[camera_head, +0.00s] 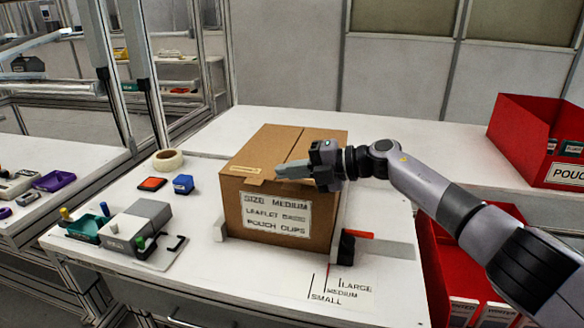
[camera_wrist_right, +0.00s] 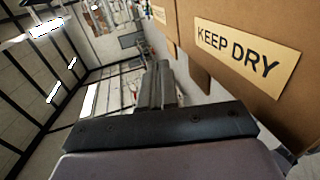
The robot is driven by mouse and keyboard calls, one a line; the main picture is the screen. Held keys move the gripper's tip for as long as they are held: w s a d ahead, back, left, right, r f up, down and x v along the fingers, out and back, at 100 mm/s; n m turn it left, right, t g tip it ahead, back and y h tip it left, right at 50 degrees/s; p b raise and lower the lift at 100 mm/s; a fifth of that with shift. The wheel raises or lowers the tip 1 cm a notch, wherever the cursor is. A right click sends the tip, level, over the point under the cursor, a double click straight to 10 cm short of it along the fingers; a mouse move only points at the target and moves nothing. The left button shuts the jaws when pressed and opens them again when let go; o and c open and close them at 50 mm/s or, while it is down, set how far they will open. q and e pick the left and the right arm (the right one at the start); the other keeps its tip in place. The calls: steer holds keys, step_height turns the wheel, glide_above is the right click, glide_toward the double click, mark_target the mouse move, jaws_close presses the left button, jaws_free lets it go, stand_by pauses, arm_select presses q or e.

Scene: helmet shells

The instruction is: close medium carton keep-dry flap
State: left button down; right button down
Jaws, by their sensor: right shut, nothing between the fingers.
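The medium carton (camera_head: 284,215) is a brown box on the white table, with a "SIZE MEDIUM" label on its front. Its top panels lie roughly flat over the box. A small pale label (camera_head: 245,170) shows on the front left top edge. My right gripper (camera_head: 282,171) is shut and empty, over the front top edge of the carton; I cannot tell if it touches. In the right wrist view the shut fingers (camera_wrist_right: 160,85) are beside a brown cardboard panel with a "KEEP DRY" label (camera_wrist_right: 247,52). The gripper hides part of the top. My left gripper is out of view.
A tape roll (camera_head: 168,160), a blue block (camera_head: 183,184) and an orange-and-black item (camera_head: 152,184) lie left of the carton. A grey-and-white device (camera_head: 135,226) stands at front left. A black stop with a red part (camera_head: 347,245) is at the carton's right. Red bins (camera_head: 540,145) stand at right.

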steer(key=shift+a+f+h, duration=0.15)
steer(key=shift+f+h, duration=0.25)
steer(key=shift+h, duration=0.1)
stand_by(0.4)
